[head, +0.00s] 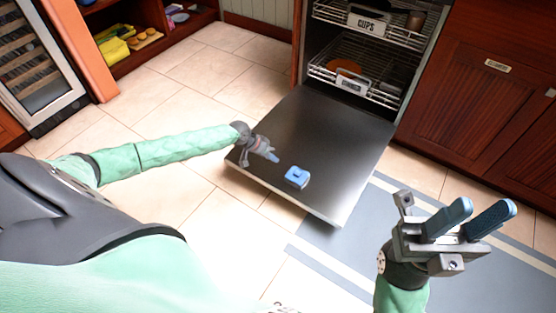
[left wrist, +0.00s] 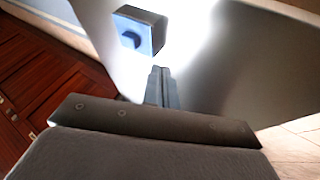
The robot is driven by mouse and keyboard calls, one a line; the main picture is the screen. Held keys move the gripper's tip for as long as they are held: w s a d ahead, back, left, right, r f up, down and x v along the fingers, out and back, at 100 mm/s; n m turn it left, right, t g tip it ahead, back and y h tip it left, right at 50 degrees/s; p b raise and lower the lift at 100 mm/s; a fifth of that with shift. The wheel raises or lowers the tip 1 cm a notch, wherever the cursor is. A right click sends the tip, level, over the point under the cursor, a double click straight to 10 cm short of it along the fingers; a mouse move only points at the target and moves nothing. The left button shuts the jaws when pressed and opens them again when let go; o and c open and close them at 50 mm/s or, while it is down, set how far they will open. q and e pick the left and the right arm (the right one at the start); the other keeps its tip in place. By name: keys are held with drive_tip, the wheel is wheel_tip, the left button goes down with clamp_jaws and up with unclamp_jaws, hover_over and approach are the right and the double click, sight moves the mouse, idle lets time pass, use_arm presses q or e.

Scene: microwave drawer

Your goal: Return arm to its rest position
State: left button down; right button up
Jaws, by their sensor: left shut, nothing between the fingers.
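My left arm reaches in from the left in the head view. Its left gripper (head: 270,155) is shut and empty above the opened dishwasher door (head: 330,130). In the left wrist view the shut fingers (left wrist: 161,88) point toward the door's bright surface. A small blue box-like object (head: 297,177) rests on the door just right of the left gripper, apart from it.
The dishwasher has an upper rack (head: 375,25) labelled CUPS and a lower rack (head: 355,80) with an orange item. Wooden cabinets (head: 470,80) stand at right. A grey striped mat (head: 400,200) lies on the floor. Tiled floor (head: 190,90) is clear at left.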

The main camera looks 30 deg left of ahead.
use_arm(q)
drive_tip(key=shift+p+v, duration=0.4)
drive_tip(key=shift+v, duration=1.9)
